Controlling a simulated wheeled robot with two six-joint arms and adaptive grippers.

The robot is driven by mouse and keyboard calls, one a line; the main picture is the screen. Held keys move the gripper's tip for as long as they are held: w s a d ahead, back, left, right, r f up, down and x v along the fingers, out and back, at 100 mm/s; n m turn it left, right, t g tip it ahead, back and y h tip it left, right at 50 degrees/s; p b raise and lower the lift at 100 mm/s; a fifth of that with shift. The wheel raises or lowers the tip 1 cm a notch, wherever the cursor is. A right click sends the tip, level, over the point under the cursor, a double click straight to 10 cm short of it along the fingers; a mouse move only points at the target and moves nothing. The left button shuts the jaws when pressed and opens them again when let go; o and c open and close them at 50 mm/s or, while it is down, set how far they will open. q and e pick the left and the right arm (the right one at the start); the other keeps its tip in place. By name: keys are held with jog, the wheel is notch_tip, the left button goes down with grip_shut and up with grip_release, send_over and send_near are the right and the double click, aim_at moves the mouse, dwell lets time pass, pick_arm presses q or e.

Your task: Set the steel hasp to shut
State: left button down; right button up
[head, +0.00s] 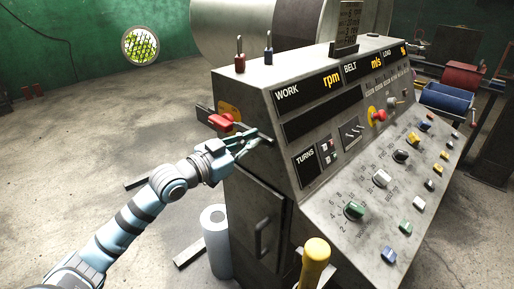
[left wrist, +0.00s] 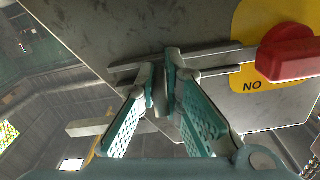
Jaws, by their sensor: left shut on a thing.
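My left gripper (head: 250,143) is at the left side wall of the grey control cabinet, just below and right of a red rotary handle (head: 221,122). In the left wrist view its two teal fingers (left wrist: 162,82) are closed on a thin steel piece, which looks like the steel hasp (left wrist: 215,71). The fingers hide much of it, so its exact angle is hard to tell. The red handle (left wrist: 288,55) sits on a yellow plate to the right of the fingers, apart from them. My right gripper is not in view.
The cabinet's sloping panel (head: 335,175) carries several knobs and a red button (head: 378,115). A cabinet door handle (head: 263,238), a yellow handle (head: 315,262) and a pale blue roll (head: 215,240) are lower down. The floor to the left is mostly clear.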

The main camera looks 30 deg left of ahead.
aim_at(258, 100)
pick_arm(q)
jog(key=c, duration=2.1)
grip_release()
jog(key=shift+a, duration=0.1)
jog(key=o, duration=0.3)
jog(key=shift+a, duration=0.1)
jog(key=shift+o, duration=0.5)
jog(key=shift+w+a, duration=0.1)
jog(key=shift+r, duration=0.1)
notch_tip(258, 100, up, 10)
jog(key=shift+f, duration=0.1)
